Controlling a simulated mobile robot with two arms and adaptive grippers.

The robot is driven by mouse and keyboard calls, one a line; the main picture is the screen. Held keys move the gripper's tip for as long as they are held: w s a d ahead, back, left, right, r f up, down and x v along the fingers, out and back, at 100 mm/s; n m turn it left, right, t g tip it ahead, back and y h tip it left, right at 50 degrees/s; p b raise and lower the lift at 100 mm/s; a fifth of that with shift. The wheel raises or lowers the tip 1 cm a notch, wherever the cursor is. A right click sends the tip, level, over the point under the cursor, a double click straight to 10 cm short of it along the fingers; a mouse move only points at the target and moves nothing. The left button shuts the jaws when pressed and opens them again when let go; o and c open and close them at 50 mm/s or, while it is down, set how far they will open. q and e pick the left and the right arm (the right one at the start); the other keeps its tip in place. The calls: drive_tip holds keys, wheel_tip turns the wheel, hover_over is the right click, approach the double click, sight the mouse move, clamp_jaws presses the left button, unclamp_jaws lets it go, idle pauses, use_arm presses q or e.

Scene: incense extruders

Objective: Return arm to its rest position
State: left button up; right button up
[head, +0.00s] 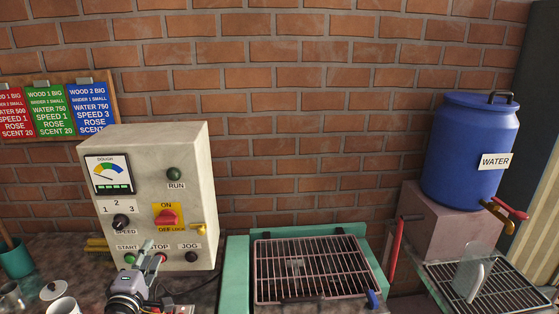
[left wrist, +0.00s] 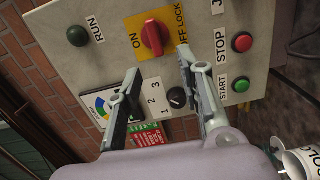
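My left gripper (head: 153,254) is low in front of the control box (head: 192,155), by the START and STOP buttons in the head view. In the left wrist view its two fingers (left wrist: 158,62) are spread apart with nothing between them. They point at the box face, near the black speed knob (left wrist: 177,97) and red ON/OFF switch (left wrist: 154,38). Whether they touch the panel cannot be told. The green START button (left wrist: 241,85) and red STOP button (left wrist: 242,43) are uncovered in the wrist view. My right gripper is not in view.
A wire rack (head: 310,268) in a green frame is right of the box. A blue water barrel (head: 470,150) stands on a block above a second rack (head: 490,287). A white mug (head: 62,306) and green cup (head: 16,260) are at left. A brick wall is behind.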

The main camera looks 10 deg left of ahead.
use_arm(q)
drive_tip(key=s+d+f+m+g+h, duration=0.55)
drive_tip(key=s+d+f+m, duration=0.5)
drive_tip(key=d+m, duration=0.3)
drive_tip(key=s+d+f+m+g, duration=0.2)
drive_tip(key=s+m+g, duration=0.1)
drive_tip(key=s, duration=0.4)
drive_tip(key=s+d+f+m+g+y, duration=0.1)
drive_tip(key=s+d+f+m+g, duration=0.15)
drive_tip(key=s, duration=0.35)
drive_tip(key=s+d+f+m+g, duration=0.2)
drive_tip(key=s+m+g, duration=0.1)
drive_tip(key=s, duration=0.4)
drive_tip(key=s+f+g+b, duration=0.1)
drive_tip(key=s+f+b, duration=0.1)
drive_tip(key=f, duration=1.4)
drive_tip(key=s+f+b, duration=0.1)
drive_tip(key=f+b, duration=0.1)
drive_tip(key=f, duration=1.5)
drive_tip(key=s+a+f+g+b, duration=0.1)
drive_tip(key=s+a+f+b, duration=0.1)
drive_tip(key=s+f, duration=1.3)
drive_tip(key=shift+s+a+f+y+b, duration=0.35)
drive_tip(key=shift+f+b, duration=0.1)
drive_tip(key=shift+f, duration=0.4)
